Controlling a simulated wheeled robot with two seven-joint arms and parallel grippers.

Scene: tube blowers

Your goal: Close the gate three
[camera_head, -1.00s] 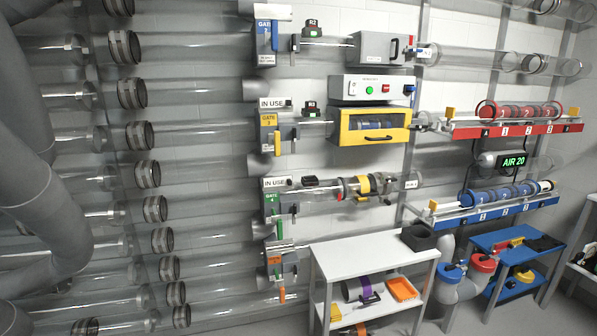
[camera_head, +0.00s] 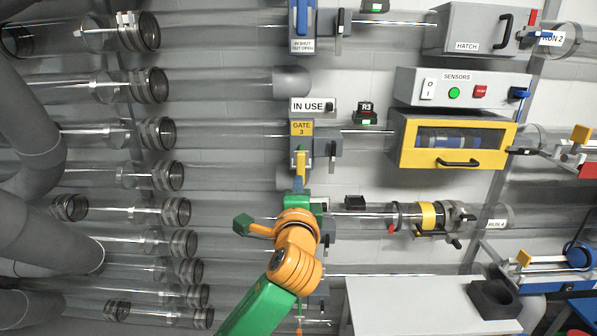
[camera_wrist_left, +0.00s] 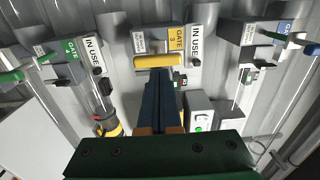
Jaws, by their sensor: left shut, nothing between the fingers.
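The gate 3 unit carries a yellow label "GATE 3" (camera_head: 302,128) on the wall pipe, in the middle of the head view. Its yellow handle (camera_head: 300,165) hangs down below the label. In the wrist view the handle (camera_wrist_left: 158,61) lies across the picture just beyond my fingers. My left gripper (camera_head: 299,187) is at the handle's lower end, mostly hidden by my orange and green wrist. In the wrist view its dark fingers (camera_wrist_left: 157,74) are shut and empty, with tips close to the handle; I cannot tell whether they touch. My right gripper is not in view.
An "IN USE" sign (camera_head: 308,105) is above the gate 3 label. A yellow-framed box (camera_head: 506,150) and a sensor panel (camera_head: 460,91) stand to the right. A gate with a green handle (camera_wrist_left: 46,59) shows left in the wrist view. A white table (camera_head: 430,310) is below right.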

